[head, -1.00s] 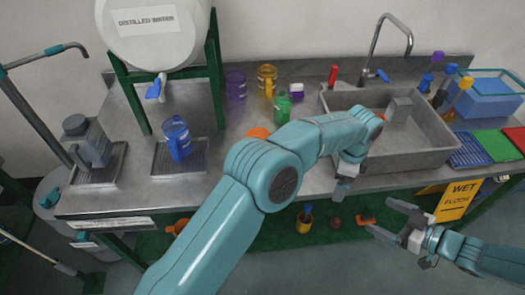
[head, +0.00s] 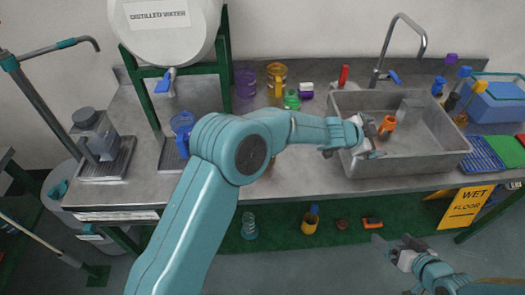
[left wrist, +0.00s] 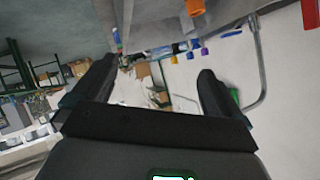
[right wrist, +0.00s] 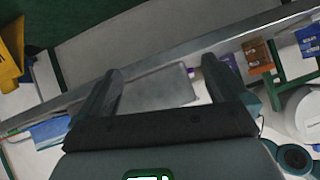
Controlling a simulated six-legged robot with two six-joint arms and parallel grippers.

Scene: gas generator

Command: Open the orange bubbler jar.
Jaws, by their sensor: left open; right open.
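An orange jar-like piece (head: 387,127) stands in the steel sink, near its left side. I cannot tell for certain whether it is the bubbler jar or whether it has a lid on. An orange piece also shows at the top of the left wrist view (left wrist: 195,7). My left gripper (head: 372,143) is open and empty over the sink's left edge, just left of and nearer than the orange piece; contact cannot be made out. My right gripper (head: 393,250) is open and empty, low in front of the counter. My left arm hides part of the counter.
The sink (head: 440,150) has a tall tap (head: 400,30) behind it. Purple (head: 245,83), yellow (head: 277,78) and green (head: 292,99) vessels stand along the back. Lower shelf: a clear jar (head: 249,226), a yellow mug (head: 310,223), an orange item (head: 372,223). A blue bin (head: 497,98) stands right.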

